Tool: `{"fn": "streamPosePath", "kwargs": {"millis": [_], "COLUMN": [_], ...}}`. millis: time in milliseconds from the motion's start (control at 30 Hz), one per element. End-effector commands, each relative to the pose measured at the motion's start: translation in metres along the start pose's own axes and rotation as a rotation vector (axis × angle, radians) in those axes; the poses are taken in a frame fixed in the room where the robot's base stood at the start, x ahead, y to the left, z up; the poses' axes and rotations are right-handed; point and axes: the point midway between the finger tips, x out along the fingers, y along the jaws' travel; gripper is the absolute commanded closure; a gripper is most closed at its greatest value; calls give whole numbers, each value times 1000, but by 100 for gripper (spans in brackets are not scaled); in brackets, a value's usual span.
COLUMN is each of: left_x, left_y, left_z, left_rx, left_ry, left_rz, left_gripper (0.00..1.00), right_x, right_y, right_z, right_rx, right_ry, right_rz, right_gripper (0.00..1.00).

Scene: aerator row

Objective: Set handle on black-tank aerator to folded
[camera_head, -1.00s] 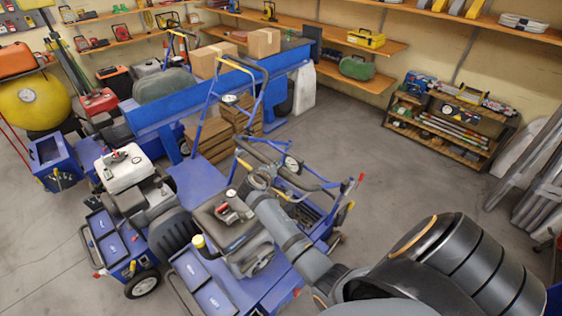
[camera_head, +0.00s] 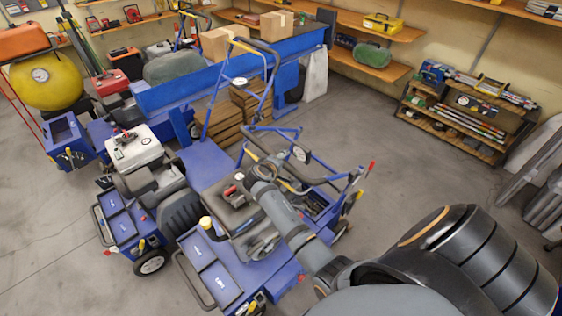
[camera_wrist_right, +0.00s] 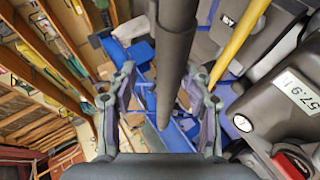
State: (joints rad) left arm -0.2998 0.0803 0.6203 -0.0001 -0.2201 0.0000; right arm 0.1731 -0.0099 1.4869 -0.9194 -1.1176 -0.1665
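The black-tank aerator (camera_head: 229,212) stands at lower centre in the head view, its dark tank partly behind my right arm. Its blue tubular handle (camera_head: 322,163) with dark grips lies low behind the tank, partly hidden by my arm; its exact angle is hard to tell. My right gripper (camera_head: 255,172) is over the tank's rear edge, beside the handle. In the right wrist view the gripper's fingers (camera_wrist_right: 162,103) stand apart on both sides of a dark round bar (camera_wrist_right: 175,60), with visible gaps. The bar looks like the handle's grip. My left gripper is not in view.
A white-tank aerator (camera_head: 134,148) stands close on the left, its blue handle (camera_head: 268,85) upright. A blue trailer-like body (camera_head: 180,95) and cardboard boxes are behind. Shelving with tools (camera_head: 465,118) stands at the right wall. Floor at right is clear.

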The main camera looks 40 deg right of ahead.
Motion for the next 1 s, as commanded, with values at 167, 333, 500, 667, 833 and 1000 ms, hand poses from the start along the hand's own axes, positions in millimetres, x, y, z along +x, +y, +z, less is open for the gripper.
{"fn": "streamPosePath", "kwargs": {"millis": [167, 333, 500, 667, 833, 1000], "left_x": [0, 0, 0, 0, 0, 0], "left_y": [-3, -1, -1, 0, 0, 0], "left_z": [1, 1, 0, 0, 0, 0], "left_rx": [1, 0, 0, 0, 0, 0], "left_ry": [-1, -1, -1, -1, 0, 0], "left_rz": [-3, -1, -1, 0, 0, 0], "left_gripper": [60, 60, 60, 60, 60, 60], "right_x": [-1, -14, -34, -47, -51, -51], "right_y": [1, 24, 58, 78, 84, 84], "right_z": [0, -7, -16, -20, -21, -21], "right_rx": [1, 5, 8, 4, 2, 1], "right_ry": [0, 3, 5, 2, 1, 0], "right_rz": [-1, 2, 6, 3, 0, 0], "right_gripper": [50, 50, 50, 50, 50, 50]}}
